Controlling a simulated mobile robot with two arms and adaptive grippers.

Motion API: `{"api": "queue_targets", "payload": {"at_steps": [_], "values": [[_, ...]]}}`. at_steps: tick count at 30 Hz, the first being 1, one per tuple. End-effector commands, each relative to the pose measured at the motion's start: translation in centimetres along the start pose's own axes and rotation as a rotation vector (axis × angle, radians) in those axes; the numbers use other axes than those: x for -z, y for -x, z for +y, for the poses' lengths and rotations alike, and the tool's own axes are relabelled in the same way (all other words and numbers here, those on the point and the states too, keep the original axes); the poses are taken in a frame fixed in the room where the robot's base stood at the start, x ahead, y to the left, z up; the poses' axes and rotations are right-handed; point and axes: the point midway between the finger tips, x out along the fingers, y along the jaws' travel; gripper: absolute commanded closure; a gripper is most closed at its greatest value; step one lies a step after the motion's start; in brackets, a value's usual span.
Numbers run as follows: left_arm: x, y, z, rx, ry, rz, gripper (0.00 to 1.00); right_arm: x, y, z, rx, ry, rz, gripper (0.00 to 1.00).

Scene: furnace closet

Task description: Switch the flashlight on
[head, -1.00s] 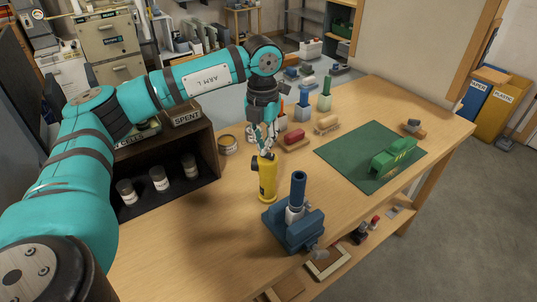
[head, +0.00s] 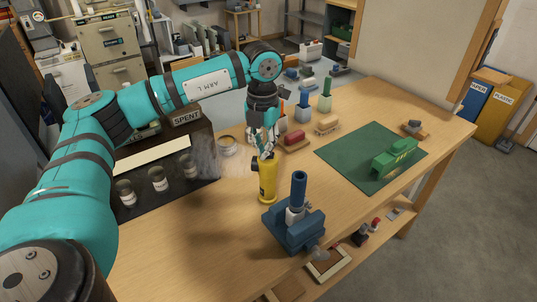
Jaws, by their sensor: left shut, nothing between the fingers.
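The yellow flashlight (head: 268,182) stands upright on the wooden workbench, with its dark lens head facing left. My left gripper (head: 265,152) is shut and empty, pointing down at the top of the flashlight. Its fingertips are at or just above the top; I cannot tell whether they touch. My right gripper is not in view.
A blue vise (head: 296,228) holding a blue tube stands in front of the flashlight. Several jars stand in the dark box. A tin (head: 228,146) and a red block (head: 292,138) are nearby. A green mat (head: 350,152) with a green model lies to the right.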

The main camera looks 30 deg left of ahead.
Motion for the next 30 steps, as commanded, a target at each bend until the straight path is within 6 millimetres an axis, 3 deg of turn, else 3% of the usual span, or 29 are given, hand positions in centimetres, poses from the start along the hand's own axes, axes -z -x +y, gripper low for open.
{"api": "queue_targets", "payload": {"at_steps": [30], "values": [[0.0, 7.1, 0.0, 0.000, 0.000, 0.001, 1.00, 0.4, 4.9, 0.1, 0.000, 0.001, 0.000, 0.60]]}}
